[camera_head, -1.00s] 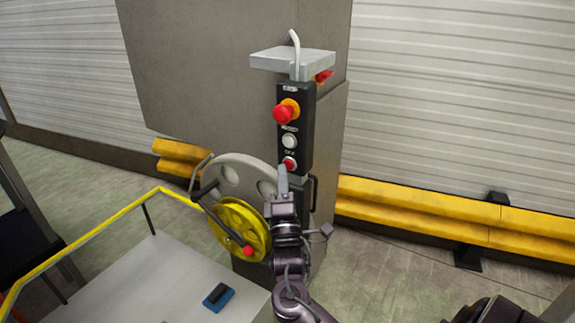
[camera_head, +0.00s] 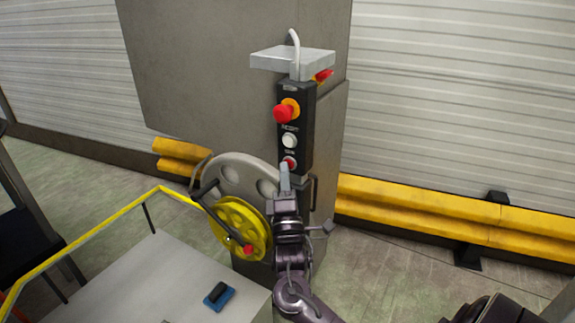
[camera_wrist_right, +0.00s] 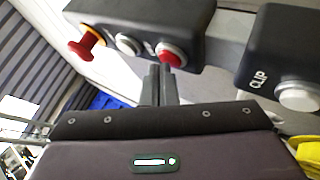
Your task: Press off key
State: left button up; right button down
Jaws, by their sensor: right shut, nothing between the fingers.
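A black upright control box (camera_head: 309,132) has a red mushroom knob on an orange collar (camera_head: 284,112) at the top, a white button (camera_head: 289,140) below it and a red button (camera_head: 291,160) lowest. My right gripper (camera_head: 284,168) is shut and empty, its fingertips just below and in front of the lowest red button, partly overlapping it. In the right wrist view the shut fingertips (camera_wrist_right: 160,70) are just short of or at the red button (camera_wrist_right: 171,53); I cannot tell if they touch. My left gripper is out of view.
A yellow reel (camera_head: 232,230) with a crank stands left of my right arm. A second box with a white button marked CLIP (camera_wrist_right: 299,97) is at right in the wrist view. A grey table (camera_head: 150,285) holds a blue pad (camera_head: 219,297). Yellow barriers (camera_head: 420,205) line the wall.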

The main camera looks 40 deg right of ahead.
dwell(0.6)
jog(key=shift+s+a+p, duration=0.35)
jog(key=shift+a+p, duration=0.05)
jog(key=shift+a, duration=0.25)
jog(key=shift+a, duration=0.1)
jog(key=a, duration=0.1)
jog(key=s+a+p, duration=0.1)
jog(key=a, duration=0.2)
jog(key=shift+s+a+p, duration=0.2)
jog(key=shift+s+p, duration=0.15)
jog(key=shift+s, duration=0.05)
dwell(0.4)
